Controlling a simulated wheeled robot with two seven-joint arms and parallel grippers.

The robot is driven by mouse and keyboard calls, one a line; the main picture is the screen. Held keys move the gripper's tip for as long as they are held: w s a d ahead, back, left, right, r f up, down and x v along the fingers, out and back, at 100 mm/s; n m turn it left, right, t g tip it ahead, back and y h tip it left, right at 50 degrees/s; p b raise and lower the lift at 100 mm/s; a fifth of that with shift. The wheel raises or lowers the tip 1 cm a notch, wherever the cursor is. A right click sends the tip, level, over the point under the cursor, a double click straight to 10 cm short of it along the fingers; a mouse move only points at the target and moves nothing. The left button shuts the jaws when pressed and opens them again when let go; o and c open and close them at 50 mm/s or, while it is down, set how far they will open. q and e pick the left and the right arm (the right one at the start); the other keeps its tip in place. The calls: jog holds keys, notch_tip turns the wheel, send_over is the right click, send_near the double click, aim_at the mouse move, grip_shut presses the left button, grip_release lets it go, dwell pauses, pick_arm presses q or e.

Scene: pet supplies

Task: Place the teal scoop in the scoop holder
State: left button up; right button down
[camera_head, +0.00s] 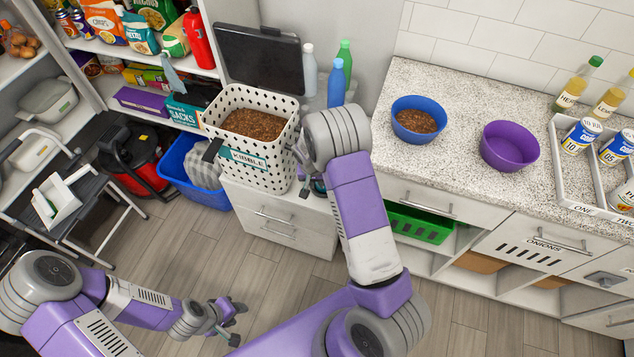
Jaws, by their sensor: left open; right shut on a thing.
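My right gripper (304,168) is shut at the right side of the white perforated KIBBLE bin (224,152). A small dark teal piece (319,186) shows just beside its fingers and looks like part of the teal scoop; my wrist and forearm hide most of it. A black bracket (213,150) sticks out at the bin's left front edge; I cannot tell whether it is the scoop holder. Any holder on the bin's right side is hidden behind my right gripper. My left gripper (237,324) is open and empty, low over the floor.
The bin stands on a white drawer cabinet (276,215), its black lid (257,58) raised behind. Bottles, one blue (336,84), stand close behind my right wrist. A blue bowl (419,120) and purple bowl (509,146) sit on the counter. A step stool (88,205) stands left.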

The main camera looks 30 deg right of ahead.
jog(key=shift+r, duration=0.1)
jog(key=shift+f, duration=0.2)
jog(key=c, duration=1)
grip_release()
jog(key=shift+r, duration=0.15)
jog(key=shift+r, duration=0.25)
notch_tip(320, 180, up, 11)
jog(key=s+a+p, duration=0.1)
jog(key=a+p, duration=0.1)
jog(key=p, duration=0.1)
jog(key=s+a+f+n+y, duration=0.1)
jog(key=s+a+f+y, duration=0.1)
jog(key=s+a+f, duration=0.3)
jog(key=s+a+f+n+y, duration=0.2)
jog(key=s+a+f, duration=0.3)
jog(key=s+a, duration=0.2)
jog(key=s+a+f+n+y, duration=0.1)
jog(key=s+a+f+y, duration=0.1)
jog(key=s+a+f, duration=0.4)
jog(key=shift+s+n, duration=0.3)
jog(key=shift+s, duration=1.45)
